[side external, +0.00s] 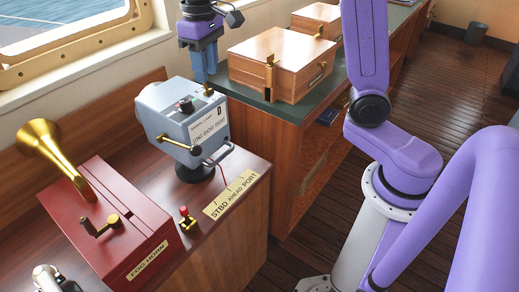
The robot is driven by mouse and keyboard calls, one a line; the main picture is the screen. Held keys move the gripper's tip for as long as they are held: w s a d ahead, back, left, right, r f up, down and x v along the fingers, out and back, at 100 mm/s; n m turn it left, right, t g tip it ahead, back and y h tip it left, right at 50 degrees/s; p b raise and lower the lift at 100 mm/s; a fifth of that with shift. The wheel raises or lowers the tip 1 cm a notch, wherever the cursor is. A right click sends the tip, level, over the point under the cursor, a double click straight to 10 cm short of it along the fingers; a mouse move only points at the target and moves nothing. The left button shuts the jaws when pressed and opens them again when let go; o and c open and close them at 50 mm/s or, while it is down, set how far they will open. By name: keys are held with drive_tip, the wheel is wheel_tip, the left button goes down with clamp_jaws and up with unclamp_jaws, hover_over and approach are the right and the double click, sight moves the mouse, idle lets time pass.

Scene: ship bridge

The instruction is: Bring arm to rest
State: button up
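My gripper (205,67) hangs at the top of the side external view, with its blue fingers pointing down. It is between the grey-blue box device and the wooden case, above or behind the counter edge in the picture. The fingers appear close together, but this angle does not show whether there is a gap. I see nothing held in them. My purple arm rises from its pale base at the right and leaves the top of the picture, so its upper part is hidden.
A grey-blue lever device (190,125), a red fog horn box (120,225) with a brass horn (55,155) and a small red switch (187,219) stand on the wooden console (215,245). Wooden cases (283,60) sit on the green-topped counter. A bin (475,33) stands on the floor.

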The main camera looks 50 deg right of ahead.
drive_tip(key=s+d+f+n, duration=0.1)
drive_tip(key=s+f+n, duration=0.2)
drive_tip(key=s, duration=0.6)
drive_tip(key=s+d+f+n, duration=0.2)
drive_tip(key=s+f+n, duration=0.1)
drive_tip(key=s, duration=0.7)
drive_tip(key=s+d+f+n, duration=0.2)
drive_tip(key=s+f+n, duration=0.1)
drive_tip(key=s, duration=0.6)
drive_tip(key=shift+s+f+n, duration=0.15)
drive_tip(key=shift+f+n, duration=0.05)
drive_tip(key=shift+n, duration=0.3)
